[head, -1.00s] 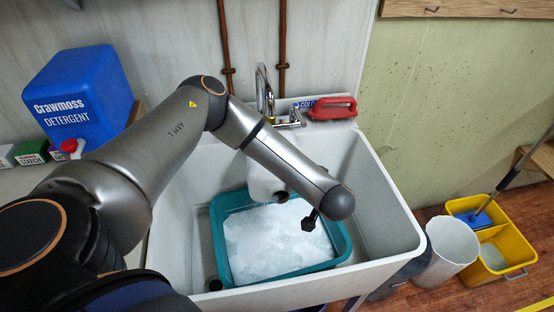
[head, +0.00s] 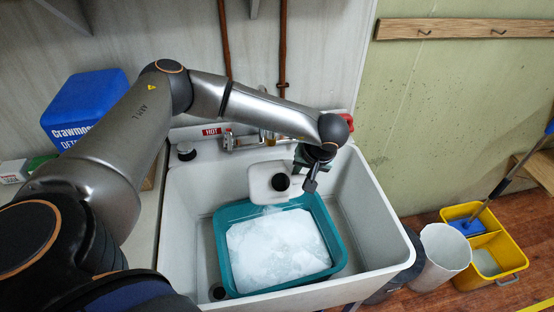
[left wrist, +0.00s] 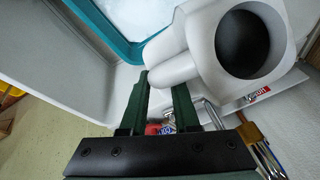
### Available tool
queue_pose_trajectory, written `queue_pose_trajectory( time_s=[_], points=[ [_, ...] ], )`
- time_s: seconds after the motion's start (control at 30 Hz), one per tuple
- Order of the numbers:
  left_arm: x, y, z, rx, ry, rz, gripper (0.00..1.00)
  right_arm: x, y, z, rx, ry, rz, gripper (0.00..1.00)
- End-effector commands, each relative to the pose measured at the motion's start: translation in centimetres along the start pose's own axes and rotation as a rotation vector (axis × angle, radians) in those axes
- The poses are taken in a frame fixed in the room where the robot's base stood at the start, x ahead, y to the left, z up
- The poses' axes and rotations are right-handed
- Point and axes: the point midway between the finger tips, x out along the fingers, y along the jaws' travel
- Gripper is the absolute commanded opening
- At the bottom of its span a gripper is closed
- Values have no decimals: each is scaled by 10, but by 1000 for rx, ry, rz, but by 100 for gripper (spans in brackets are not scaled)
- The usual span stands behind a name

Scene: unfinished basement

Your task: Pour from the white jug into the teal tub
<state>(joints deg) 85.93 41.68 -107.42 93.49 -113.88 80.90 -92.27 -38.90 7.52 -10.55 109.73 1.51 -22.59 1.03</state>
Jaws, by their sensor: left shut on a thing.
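The white jug (head: 262,178) is over the back edge of the teal tub (head: 338,243) in the head view, with its dark round opening showing. It appears tilted towards the tub; a faint pale patch shows below it, and I cannot tell if this is a stream. The tub sits in the sink and holds white, frothy contents. My left gripper (head: 298,166) is at the jug's right side, shut on it. In the left wrist view the green fingers (left wrist: 163,84) reach the jug's handle (left wrist: 172,62); the tub rim (left wrist: 105,25) is beyond. My right gripper is out of view.
The white sink (head: 392,235) has high walls around the tub. The faucet (head: 262,138) and copper pipes (head: 282,50) are behind the jug. A blue detergent container (head: 85,105) stands at left. A yellow mop bucket (head: 500,250) and pale bin (head: 440,257) stand on the floor at right.

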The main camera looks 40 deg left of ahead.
Motion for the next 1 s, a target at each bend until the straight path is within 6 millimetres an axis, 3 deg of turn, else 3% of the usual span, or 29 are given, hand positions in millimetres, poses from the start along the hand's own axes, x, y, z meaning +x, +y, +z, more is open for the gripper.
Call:
queue_pose_trajectory(
  time_s=[0.27,0.6,1.0],
  points=[
    [-9,-1,3,13,-127,36,0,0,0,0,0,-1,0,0],
    [-24,4,24,62,-501,147,0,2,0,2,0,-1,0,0],
    [-27,5,29,73,-559,165,0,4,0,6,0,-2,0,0]
  ],
)
